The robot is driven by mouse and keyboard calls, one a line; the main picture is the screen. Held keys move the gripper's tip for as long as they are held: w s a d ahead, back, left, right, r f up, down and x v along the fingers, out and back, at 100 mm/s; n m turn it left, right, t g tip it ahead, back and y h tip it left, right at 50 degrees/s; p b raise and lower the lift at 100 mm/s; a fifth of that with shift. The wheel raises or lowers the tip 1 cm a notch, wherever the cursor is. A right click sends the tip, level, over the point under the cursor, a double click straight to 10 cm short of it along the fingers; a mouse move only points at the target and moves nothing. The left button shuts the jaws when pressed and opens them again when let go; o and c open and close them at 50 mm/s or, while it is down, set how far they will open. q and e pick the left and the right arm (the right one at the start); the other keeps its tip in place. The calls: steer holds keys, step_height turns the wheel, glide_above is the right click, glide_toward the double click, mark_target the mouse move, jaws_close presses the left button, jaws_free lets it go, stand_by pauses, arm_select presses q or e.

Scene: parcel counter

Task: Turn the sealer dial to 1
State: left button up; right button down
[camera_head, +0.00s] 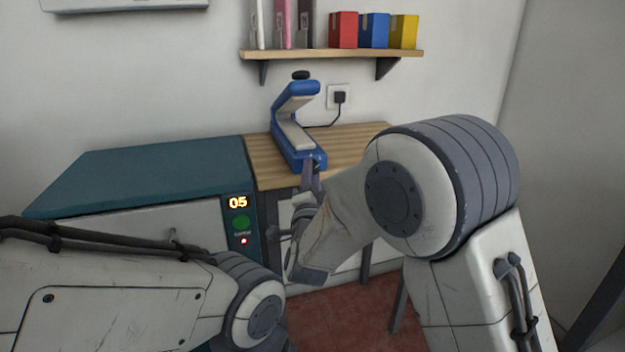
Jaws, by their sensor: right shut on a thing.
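The blue sealer (296,134) stands on the wooden counter, its upper arm raised over a pale lower bar, with a black knob on top. My right gripper (313,172) is at the front end of the sealer's base, shut on the sealer dial (317,159). The fingers and wrist hide most of the dial, and its setting cannot be read. My left arm comes in at the lower left; its gripper is not in view.
The wooden counter top (350,143) is clear right of the sealer. A black cord runs to a wall socket (339,97). A teal cabinet (150,170) with a lit display reading 05 (238,203) stands left. A shelf (335,55) with coloured boxes hangs above.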

steer(key=shift+m, duration=0.5)
steer(key=c, duration=0.5)
jaws_free()
steer(key=b+v, duration=0.4)
steer(key=v, duration=0.6)
steer(key=shift+s+b, duration=0.25)
steer(key=shift+b, duration=0.1)
steer(key=shift+r, duration=0.1)
